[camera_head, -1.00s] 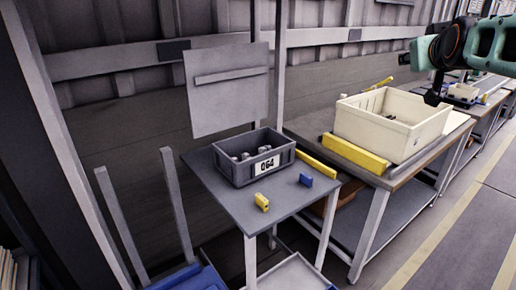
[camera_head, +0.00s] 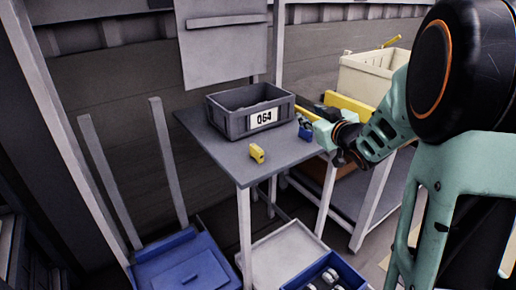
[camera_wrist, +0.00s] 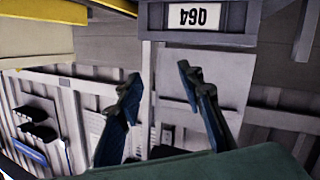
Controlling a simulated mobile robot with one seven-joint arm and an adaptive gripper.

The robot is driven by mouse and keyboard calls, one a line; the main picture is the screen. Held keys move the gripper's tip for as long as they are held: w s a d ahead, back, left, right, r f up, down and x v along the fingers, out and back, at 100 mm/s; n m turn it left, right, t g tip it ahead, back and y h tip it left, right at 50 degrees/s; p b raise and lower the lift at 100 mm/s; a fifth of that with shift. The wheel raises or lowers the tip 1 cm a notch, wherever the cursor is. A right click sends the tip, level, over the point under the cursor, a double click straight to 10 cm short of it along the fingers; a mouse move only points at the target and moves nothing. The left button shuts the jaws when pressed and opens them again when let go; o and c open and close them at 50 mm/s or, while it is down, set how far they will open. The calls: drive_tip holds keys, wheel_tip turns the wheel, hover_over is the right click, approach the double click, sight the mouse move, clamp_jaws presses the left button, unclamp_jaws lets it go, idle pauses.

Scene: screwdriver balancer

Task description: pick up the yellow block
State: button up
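The yellow block (camera_head: 257,153) is small and sits on the grey table (camera_head: 215,145), near its front edge, in front of the grey bin marked 064. In the wrist view I do not make out the yellow block. My gripper (camera_wrist: 160,82) is open and empty, its two dark fingers apart. In the head view my wrist is at the table's right side, to the right of the yellow block and apart from it. The fingertips are hard to make out there.
The grey bin (camera_head: 228,122) stands behind the yellow block; its label shows upside down in the wrist view. A cream crate (camera_head: 366,78) is at the back right. A blue tray (camera_head: 310,268) sits lower down.

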sight(262, 153)
drive_tip(key=s+a+f+g+y+b, duration=0.25)
drive_tip(key=s+a+f+y, duration=0.3)
drive_tip(key=a+f, duration=0.5)
drive_tip(key=shift+n, duration=0.4)
drive_tip(key=w+a+f, duration=0.1)
drive_tip(key=w+a+f+b, duration=0.1)
drive_tip(key=shift+w+f, duration=0.4)
drive_tip(key=shift+r+b+x, duration=0.1)
drive_tip(key=shift+b+x, duration=0.4)
drive_tip(key=shift+x, duration=1.05)
drive_tip(key=shift+r+b+x, duration=0.15)
drive_tip(key=shift+b+x, duration=0.35)
drive_tip(key=shift+x, duration=1)
drive_tip(key=shift+c, duration=0.5)
clamp_jaws()
drive_tip(key=shift+r, duration=0.1)
